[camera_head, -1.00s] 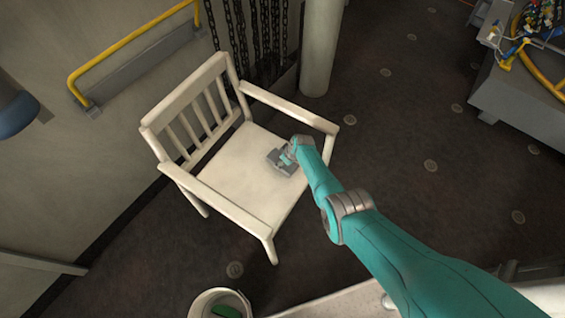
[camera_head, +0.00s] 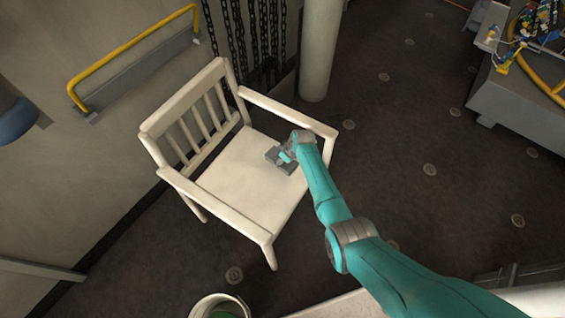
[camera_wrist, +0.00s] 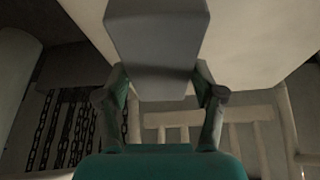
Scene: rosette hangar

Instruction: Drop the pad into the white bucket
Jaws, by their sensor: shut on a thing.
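The pad is a grey block (camera_head: 278,161) at the white chair's seat (camera_head: 245,180), near the seat's right side. My gripper (camera_head: 288,156) is shut on it. In the wrist view the pad (camera_wrist: 155,45) fills the upper middle, between the two fingers (camera_wrist: 160,92). I cannot tell whether the pad touches the seat or hangs just above it. The white bucket (camera_head: 197,304) stands at the bottom edge of the head view, in front of the chair and partly cut off. Something green (camera_head: 228,312) shows inside it.
The chair's armrests (camera_head: 285,108) and slatted back (camera_head: 185,98) surround the seat. A yellow rail (camera_head: 130,52) is on the left wall, with chains and a pillar (camera_head: 319,50) behind. A grey platform (camera_head: 520,105) stands at right. The dark floor between is open.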

